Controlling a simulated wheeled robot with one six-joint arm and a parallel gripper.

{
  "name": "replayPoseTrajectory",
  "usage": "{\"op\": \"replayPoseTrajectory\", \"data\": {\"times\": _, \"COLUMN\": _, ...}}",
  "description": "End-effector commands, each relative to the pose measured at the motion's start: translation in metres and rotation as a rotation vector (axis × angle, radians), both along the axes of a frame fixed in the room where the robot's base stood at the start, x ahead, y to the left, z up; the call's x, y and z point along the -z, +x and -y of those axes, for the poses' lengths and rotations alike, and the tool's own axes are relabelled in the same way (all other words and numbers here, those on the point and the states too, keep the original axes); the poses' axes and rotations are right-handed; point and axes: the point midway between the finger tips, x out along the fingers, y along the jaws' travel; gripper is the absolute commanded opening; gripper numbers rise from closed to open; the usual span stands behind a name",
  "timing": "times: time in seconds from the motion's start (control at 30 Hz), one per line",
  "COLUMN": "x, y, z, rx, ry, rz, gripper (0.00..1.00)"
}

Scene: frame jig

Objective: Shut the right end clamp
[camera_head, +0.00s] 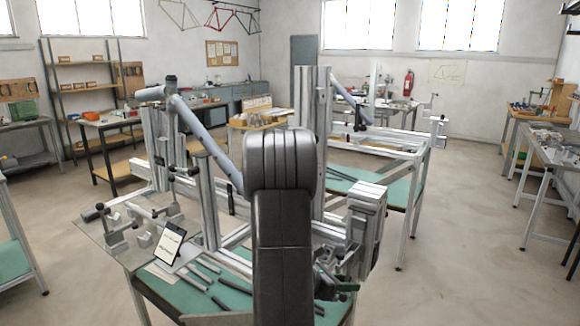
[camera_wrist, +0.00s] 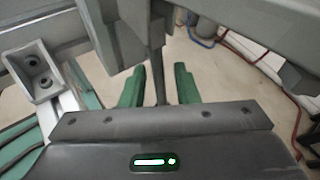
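My gripper (camera_wrist: 159,88) shows in the wrist view as two green fingers, spread apart. A thin dark upright bar (camera_wrist: 158,62) stands between them, with a visible gap on each side; it looks like a clamp lever, but I cannot tell its full shape. In the head view, my dark arm hides much of the jig's right end. Grey metal clamp parts (camera_head: 352,262) show there beside the aluminium upright (camera_head: 367,215). Whether the right end clamp is open or shut cannot be told.
The jig's aluminium frame (camera_head: 208,200) stands on a green-topped bench with loose tubes (camera_head: 196,274) and a tablet (camera_head: 170,243). A grey bracket (camera_wrist: 38,72) and profiles lie close around my gripper.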

Motion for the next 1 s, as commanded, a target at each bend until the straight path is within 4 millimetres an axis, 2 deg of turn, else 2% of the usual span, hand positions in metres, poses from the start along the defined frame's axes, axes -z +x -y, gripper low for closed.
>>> {"op": "replayPoseTrajectory", "data": {"times": 0.1, "x": -0.009, "y": -0.004, "z": -0.019, "rx": -0.008, "ry": 0.003, "rz": 0.0, "gripper": 0.28}}
{"op": "replayPoseTrajectory", "data": {"times": 0.7, "x": -0.04, "y": -0.03, "z": -0.09, "rx": -0.006, "ry": 0.003, "rz": -0.002, "gripper": 0.28}}
{"op": "replayPoseTrajectory", "data": {"times": 1.0, "x": -0.051, "y": -0.039, "z": -0.114, "rx": -0.004, "ry": 0.004, "rz": -0.003, "gripper": 0.28}}
